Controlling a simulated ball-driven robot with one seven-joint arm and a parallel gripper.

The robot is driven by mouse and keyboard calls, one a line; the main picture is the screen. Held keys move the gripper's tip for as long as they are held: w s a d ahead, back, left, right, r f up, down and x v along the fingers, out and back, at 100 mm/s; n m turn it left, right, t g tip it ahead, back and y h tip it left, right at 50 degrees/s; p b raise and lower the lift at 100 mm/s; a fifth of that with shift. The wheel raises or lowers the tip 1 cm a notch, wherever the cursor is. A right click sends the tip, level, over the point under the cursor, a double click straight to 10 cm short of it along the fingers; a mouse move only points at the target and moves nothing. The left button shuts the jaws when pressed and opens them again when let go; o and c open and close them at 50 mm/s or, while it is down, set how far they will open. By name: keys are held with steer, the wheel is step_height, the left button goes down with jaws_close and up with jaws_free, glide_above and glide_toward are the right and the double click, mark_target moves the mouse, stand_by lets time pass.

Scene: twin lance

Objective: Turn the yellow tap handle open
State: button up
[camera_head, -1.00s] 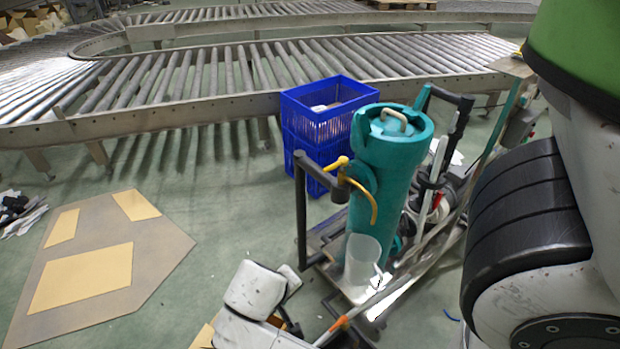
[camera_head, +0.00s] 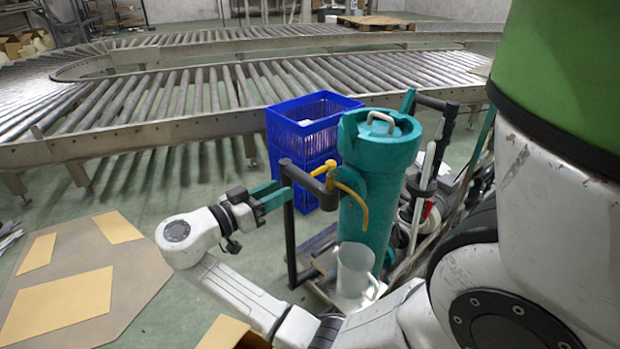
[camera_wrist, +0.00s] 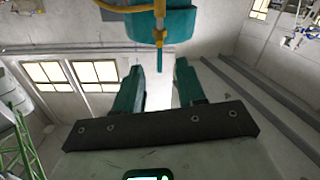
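The yellow tap handle (camera_head: 328,173) sits on a dark pipe fitting at the left of the teal tank (camera_head: 378,160). Its curved yellow spout (camera_head: 362,208) hangs above a clear jug (camera_head: 355,268). My gripper (camera_head: 278,193) is left of the handle, at about its height in the picture, and appears apart from it. In the wrist view my gripper (camera_wrist: 158,66) shows two teal fingers spread with nothing between them. Yellow tubing (camera_wrist: 125,8) and the teal tank (camera_wrist: 180,24) are at the top there, with a small yellow part (camera_wrist: 159,37) just beyond the fingertips.
A dark upright post (camera_head: 290,230) stands close by my gripper, below the tap. A blue crate (camera_head: 312,130) is behind. A roller conveyor (camera_head: 180,133) crosses the back. Flat cardboard (camera_head: 130,262) lies on the floor at left. Poles and tools crowd the tank's right side.

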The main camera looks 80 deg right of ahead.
steer(key=p+x, duration=0.1)
steer(key=x, duration=0.9)
steer(key=shift+s, duration=0.1)
jaws_close()
